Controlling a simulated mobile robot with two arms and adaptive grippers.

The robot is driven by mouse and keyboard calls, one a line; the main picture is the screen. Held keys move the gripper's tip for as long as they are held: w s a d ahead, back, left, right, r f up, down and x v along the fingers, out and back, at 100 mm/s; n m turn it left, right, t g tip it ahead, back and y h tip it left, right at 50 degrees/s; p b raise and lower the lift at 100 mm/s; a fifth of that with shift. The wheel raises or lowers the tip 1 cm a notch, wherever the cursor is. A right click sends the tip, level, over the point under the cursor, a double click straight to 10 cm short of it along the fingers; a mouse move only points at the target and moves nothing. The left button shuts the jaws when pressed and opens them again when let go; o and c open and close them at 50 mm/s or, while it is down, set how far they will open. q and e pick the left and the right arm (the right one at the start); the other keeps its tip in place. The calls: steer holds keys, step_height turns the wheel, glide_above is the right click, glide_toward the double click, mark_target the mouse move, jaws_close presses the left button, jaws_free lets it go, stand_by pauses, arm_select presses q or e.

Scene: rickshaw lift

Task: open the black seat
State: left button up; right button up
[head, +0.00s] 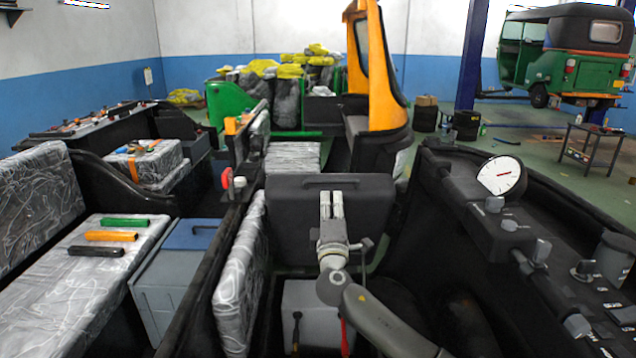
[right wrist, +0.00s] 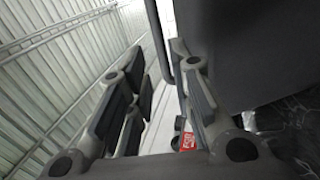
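The black seat (head: 290,205) is a thick dark block in the middle of the head view, with a bar handle along its upper part. My right gripper (head: 331,198) is in front of it, fingers pointing up towards the handle. In the right wrist view, the dark block (right wrist: 235,45) fills the upper right, and a thin bent bar (right wrist: 172,70) shows near the right finger. The fingers of my right gripper (right wrist: 165,110) are apart, with no object clamped between them. Whether they touch the seat is unclear. My left gripper is not in view.
Patterned seats (head: 75,265) and a grey-blue box (head: 170,290) are at left. A black dashboard with a white gauge (head: 502,176) is at right. A green rickshaw (head: 565,70) stands behind.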

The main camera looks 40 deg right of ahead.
mark_target(331, 180)
steer(key=p+x, duration=0.1)
steer(key=x, duration=0.8)
steer(key=shift+w+d+r, duration=0.1)
steer(key=shift+w+d, duration=0.1)
steer(key=shift+c, duration=0.2)
jaws_close()
